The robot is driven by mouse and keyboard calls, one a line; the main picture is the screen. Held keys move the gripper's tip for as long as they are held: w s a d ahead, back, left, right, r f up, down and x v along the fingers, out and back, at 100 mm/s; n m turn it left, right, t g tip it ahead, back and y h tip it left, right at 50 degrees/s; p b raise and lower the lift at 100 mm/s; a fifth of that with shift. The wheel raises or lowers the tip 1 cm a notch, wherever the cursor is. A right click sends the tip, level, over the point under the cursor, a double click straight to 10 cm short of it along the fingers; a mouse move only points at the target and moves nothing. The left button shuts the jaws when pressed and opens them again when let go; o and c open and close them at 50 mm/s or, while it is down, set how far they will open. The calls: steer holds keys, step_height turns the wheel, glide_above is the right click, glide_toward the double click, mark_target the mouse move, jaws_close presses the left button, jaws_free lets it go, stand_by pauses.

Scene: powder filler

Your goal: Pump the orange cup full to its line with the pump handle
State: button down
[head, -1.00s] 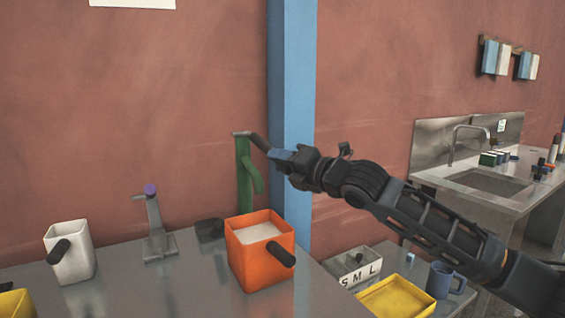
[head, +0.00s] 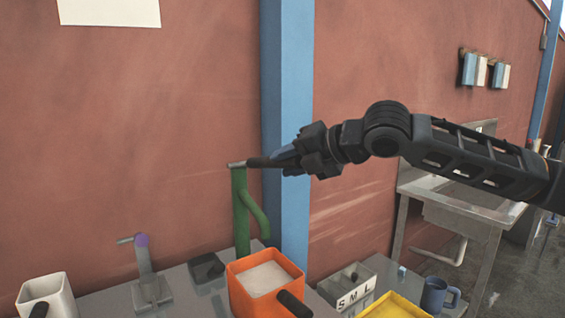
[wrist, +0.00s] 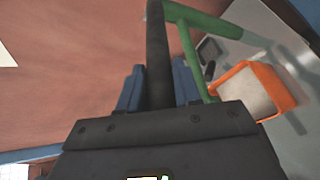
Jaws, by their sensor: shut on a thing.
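The green pump (head: 241,215) stands at the back of the metal counter by the blue post. Its curved spout points down toward the open orange cup (head: 262,308), which stands upright in front of it. Pale powder (head: 264,279) lies inside the cup, its surface a little below the rim. I cannot see the fill line. My gripper (head: 283,158) is shut on the dark pump handle (head: 257,162), which is about level and points right. In the wrist view the handle (wrist: 157,55) runs between the blue fingers, and the orange cup (wrist: 284,93) shows at right.
A white cup (head: 47,298) and a grey stand with a purple knob (head: 141,240) are at left on the counter. A dark block (head: 206,267) lies beside the pump. A size-marked box (head: 351,290), a yellow tray (head: 395,308) and a blue mug (head: 436,294) are at lower right.

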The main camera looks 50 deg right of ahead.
steer(key=shift+w+d+r+g+p, duration=0.1)
steer(key=shift+w+r+g+p, duration=0.1)
steer(key=shift+r+g+p, duration=0.3)
steer(key=shift+w+d+r+g+p, duration=0.1)
steer(key=shift+w+r+p, duration=0.05)
steer(key=shift+r, duration=0.6)
steer(key=c, duration=0.8)
jaws_free()
steer(key=shift+c, duration=0.2)
steer(key=shift+s, duration=0.25)
steer(key=b+v, duration=0.1)
steer(key=v, duration=0.6)
steer(key=shift+b, duration=0.3)
steer(key=shift+r, duration=0.1)
steer(key=shift+s, duration=0.1)
